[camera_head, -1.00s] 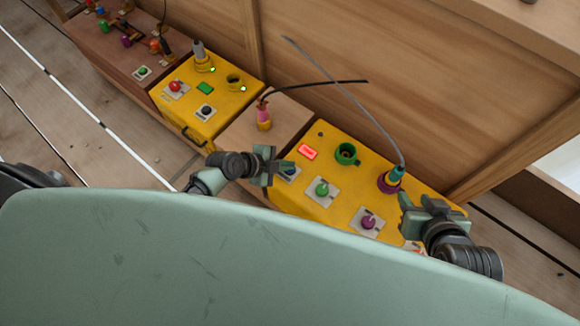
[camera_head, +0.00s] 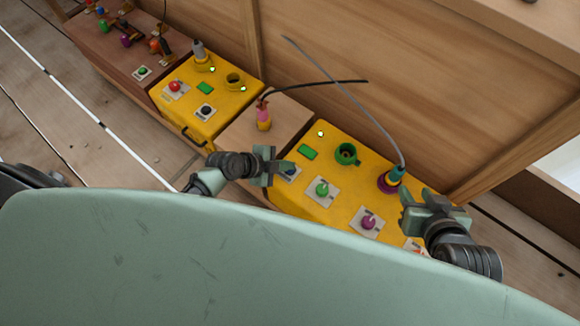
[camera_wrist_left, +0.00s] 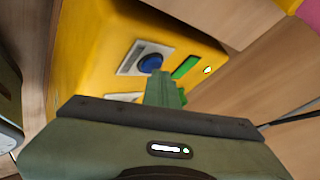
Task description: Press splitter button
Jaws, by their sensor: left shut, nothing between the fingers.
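A yellow box (camera_head: 338,208) on the right carries several knob-like buttons on white plates. A blue button (camera_wrist_left: 150,63) is at its left end; in the head view it is partly hidden behind my left gripper (camera_head: 285,167). A green button (camera_head: 322,189) and a purple button (camera_head: 368,222) follow to the right. My left gripper is shut and empty, its fingertips close beside the blue button; I cannot tell if they touch it. In the left wrist view the gripper (camera_wrist_left: 165,88) points at the box. My right gripper (camera_head: 404,205) is by the box's right end, jaws unclear.
The right box has a green display (camera_head: 308,152), a lit green lamp (camera_head: 320,133), a green ring socket (camera_head: 346,154) and a purple socket with a cabled teal plug (camera_head: 395,175). A second yellow box (camera_head: 222,112) stands left, past a wooden block holding a pink-yellow plug (camera_head: 264,118).

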